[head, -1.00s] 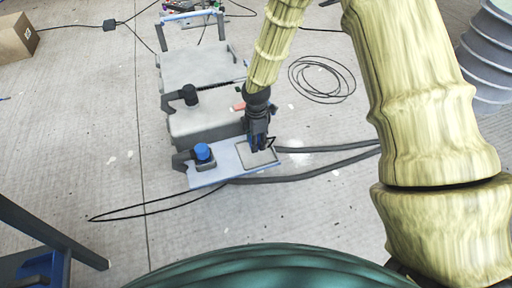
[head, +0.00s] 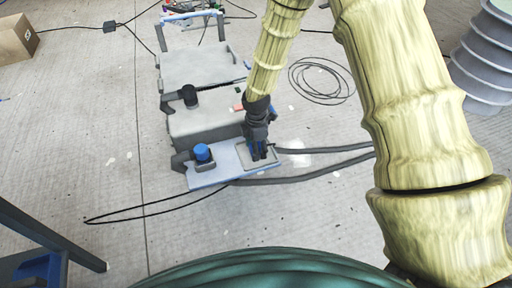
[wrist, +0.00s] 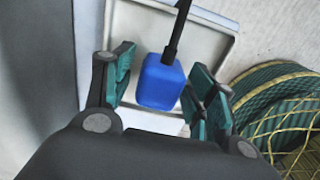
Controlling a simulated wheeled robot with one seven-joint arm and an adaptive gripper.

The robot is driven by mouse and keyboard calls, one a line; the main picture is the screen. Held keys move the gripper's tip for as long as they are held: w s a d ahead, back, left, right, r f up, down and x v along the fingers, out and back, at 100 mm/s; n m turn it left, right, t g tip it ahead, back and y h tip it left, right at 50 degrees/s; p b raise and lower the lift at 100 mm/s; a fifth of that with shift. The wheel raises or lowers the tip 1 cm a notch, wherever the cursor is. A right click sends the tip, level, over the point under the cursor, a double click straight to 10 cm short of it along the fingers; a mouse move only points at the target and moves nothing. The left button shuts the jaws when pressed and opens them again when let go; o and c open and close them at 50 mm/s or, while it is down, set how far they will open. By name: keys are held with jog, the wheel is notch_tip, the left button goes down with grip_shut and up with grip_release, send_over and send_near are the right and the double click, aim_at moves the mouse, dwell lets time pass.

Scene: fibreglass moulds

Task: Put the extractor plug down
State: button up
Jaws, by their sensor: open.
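The extractor plug is a blue block (wrist: 160,82) with a black cable rising from its top edge in the wrist view. It sits over a pale square tray (wrist: 212,38), between the fingers of my gripper (wrist: 158,88). The fingers are open, with a gap on both sides of the plug. In the head view my gripper (head: 258,153) points down at the tray (head: 243,155) on the trolley's front platform, and it mostly hides the plug. The plug looks rested on the tray floor, though its underside is hidden.
A blue-topped socket or knob (head: 202,153) stands left of the tray on the platform (head: 210,178). The grey trolley (head: 200,70) extends behind. Dark hoses (head: 325,150) run right, and a coiled cable (head: 322,80) lies on the floor. A cardboard box (head: 15,40) is far left.

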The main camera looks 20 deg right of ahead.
notch_tip(320, 180, up, 12)
jog(key=p, duration=0.3)
dwell(0.7)
